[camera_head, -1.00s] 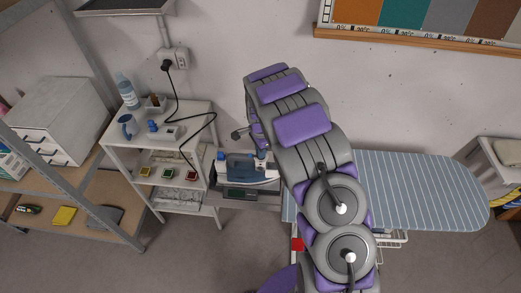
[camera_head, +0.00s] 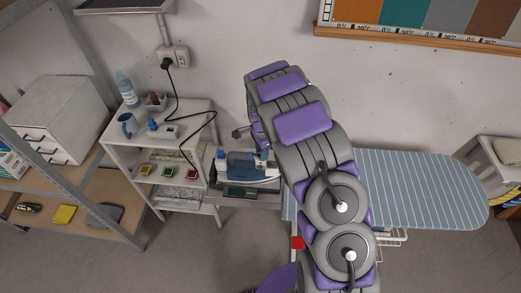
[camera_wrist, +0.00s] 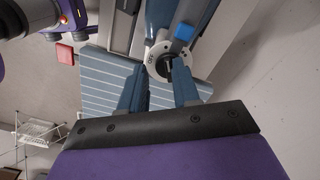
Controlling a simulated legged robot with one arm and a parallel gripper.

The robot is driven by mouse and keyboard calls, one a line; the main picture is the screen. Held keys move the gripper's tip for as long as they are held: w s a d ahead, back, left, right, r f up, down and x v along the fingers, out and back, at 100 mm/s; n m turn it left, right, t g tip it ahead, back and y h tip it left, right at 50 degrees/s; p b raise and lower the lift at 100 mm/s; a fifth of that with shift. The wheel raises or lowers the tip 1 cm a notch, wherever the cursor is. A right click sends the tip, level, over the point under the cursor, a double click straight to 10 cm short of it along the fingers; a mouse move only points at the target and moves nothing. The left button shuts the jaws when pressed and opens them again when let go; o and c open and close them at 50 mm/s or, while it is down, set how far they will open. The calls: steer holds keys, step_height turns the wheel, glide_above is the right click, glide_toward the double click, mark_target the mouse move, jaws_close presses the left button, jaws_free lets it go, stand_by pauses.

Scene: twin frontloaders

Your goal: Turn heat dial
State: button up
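The steam iron (camera_head: 245,167) is blue and white and rests at the left end of the ironing board in the head view. In the wrist view its round heat dial (camera_wrist: 163,60) shows as a pale ring with dark marks and a dark raised grip at its middle. My gripper (camera_wrist: 161,76) is open, with one blue finger to each side of the dial's lower part. I cannot tell whether the fingers touch the dial. A bright blue part (camera_wrist: 184,32) sits just above the dial. In the head view my arm hides most of my gripper.
The striped ironing board (camera_head: 420,185) extends right behind my arm. A white shelf trolley (camera_head: 185,120) with a mug and bottle stands left of the iron. A black cord (camera_head: 177,100) runs from the wall socket (camera_head: 173,57) over it. Metal shelving (camera_head: 75,195) stands far left.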

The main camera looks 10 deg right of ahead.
step_height(320, 180, up, 17)
steer(key=p, duration=0.1)
steer(key=shift+w+a+p, duration=0.15)
steer(key=shift+w+p, duration=0.15)
steer(key=shift+w, duration=0.1)
steer(key=shift+r, duration=0.1)
steer(key=s+d+r+n+b, duration=0.1)
steer(key=s+r+n, duration=0.3)
steer(key=s, duration=0.7)
steer(key=s+d+r+n+b, duration=0.1)
steer(key=s+r+n, duration=0.25)
steer(key=s, duration=0.75)
steer(key=s+a+f+n+g+b, duration=0.1)
steer(key=s+n, duration=0.7)
steer(key=s, duration=1.1)
steer(key=shift+s+a+f+g+b, duration=0.35)
steer(key=shift+a+f, duration=0.15)
steer(key=shift+f, duration=0.15)
steer(key=shift+w, duration=0.15)
